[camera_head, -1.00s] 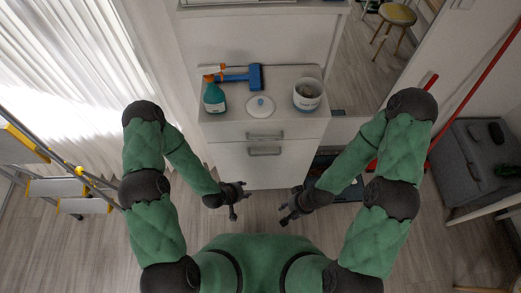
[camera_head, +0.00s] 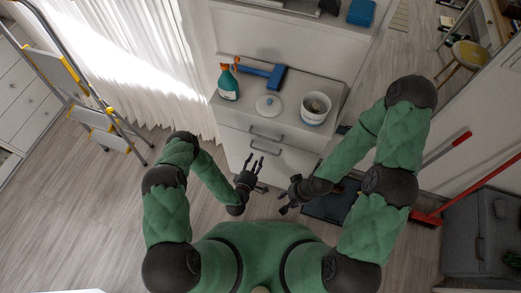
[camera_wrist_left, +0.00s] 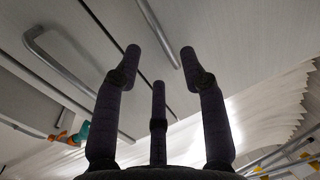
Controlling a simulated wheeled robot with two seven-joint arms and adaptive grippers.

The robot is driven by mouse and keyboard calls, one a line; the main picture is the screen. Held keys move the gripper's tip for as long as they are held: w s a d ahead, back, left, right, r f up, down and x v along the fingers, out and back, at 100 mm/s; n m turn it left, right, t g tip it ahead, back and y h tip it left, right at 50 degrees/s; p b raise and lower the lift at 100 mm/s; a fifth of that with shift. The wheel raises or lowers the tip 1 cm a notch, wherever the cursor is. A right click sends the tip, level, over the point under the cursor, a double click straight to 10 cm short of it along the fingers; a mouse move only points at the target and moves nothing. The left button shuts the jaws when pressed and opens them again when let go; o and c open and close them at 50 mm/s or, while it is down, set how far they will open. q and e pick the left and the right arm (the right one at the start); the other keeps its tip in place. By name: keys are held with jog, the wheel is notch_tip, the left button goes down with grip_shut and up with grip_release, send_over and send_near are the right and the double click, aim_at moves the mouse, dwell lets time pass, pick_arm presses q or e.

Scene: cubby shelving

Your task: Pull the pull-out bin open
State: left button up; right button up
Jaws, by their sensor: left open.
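The white cabinet (camera_head: 335,100) stands ahead, with a drawer at the top and the bin front (camera_head: 300,160) below it. A grey bar handle (camera_head: 265,134) shows on the upper front. In the left wrist view, one bar handle (camera_wrist_left: 72,88) lies at left and another (camera_wrist_left: 160,35) at top centre, with a panel seam between them. My left gripper (camera_head: 256,164) is open and empty, its fingers pointing at the cabinet front, apparently short of the handles. My right gripper (camera_head: 287,196) is low, beside the bin front's right side; its finger state is unclear.
On the cabinet top are a spray bottle (camera_head: 228,84), a blue-headed tool (camera_head: 276,76), a white lid (camera_head: 268,106) and a white tub (camera_head: 315,108). A stepladder (camera_head: 95,115) stands at left, a red broom (camera_head: 428,217) at right. Floor left of the cabinet is clear.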

aim_at(260, 150)
pick_arm(q)
jog(key=b+x, duration=0.1)
jog(key=x, duration=0.6)
jog(key=shift+w+d, duration=0.1)
jog(key=shift+w, duration=0.05)
grip_shut()
